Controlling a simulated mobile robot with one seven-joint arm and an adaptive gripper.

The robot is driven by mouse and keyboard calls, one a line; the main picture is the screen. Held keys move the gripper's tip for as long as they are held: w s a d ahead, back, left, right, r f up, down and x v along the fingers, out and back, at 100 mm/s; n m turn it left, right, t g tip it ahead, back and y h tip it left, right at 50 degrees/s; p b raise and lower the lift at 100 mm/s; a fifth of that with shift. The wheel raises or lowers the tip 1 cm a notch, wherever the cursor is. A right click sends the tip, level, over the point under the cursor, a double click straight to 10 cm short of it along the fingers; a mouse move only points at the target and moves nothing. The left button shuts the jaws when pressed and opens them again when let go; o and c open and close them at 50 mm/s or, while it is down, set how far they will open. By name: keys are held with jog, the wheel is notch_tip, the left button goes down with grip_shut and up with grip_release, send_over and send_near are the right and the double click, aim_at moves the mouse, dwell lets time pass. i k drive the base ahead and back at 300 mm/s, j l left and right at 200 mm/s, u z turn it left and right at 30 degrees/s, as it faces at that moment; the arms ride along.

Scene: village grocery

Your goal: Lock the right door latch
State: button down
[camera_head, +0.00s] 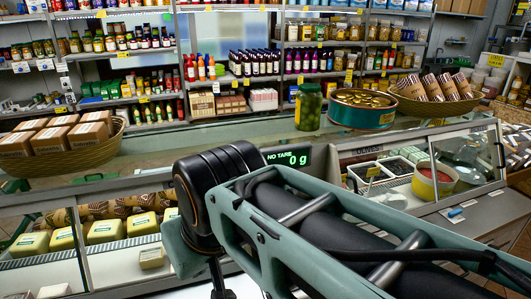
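A glass-fronted counter case runs across the view, with a left section (84,262) and a right section (428,207) in pale metal frames. My own arm crosses the middle and lower right and hides the part of the case between them. A small dark fitting (352,184) sits at the left end of the right section, just right of my arm.
A scale display (290,157) reading 0 g stands behind my arm. On the counter top are a basket of brown packs (72,155), a green jar (308,108), a round green tub (360,112) and another basket (428,108). Stocked shelves line the back wall.

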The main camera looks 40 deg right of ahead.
aim_at(450, 214)
jog(key=k+l+z, duration=0.1)
jog(key=z, duration=1.2)
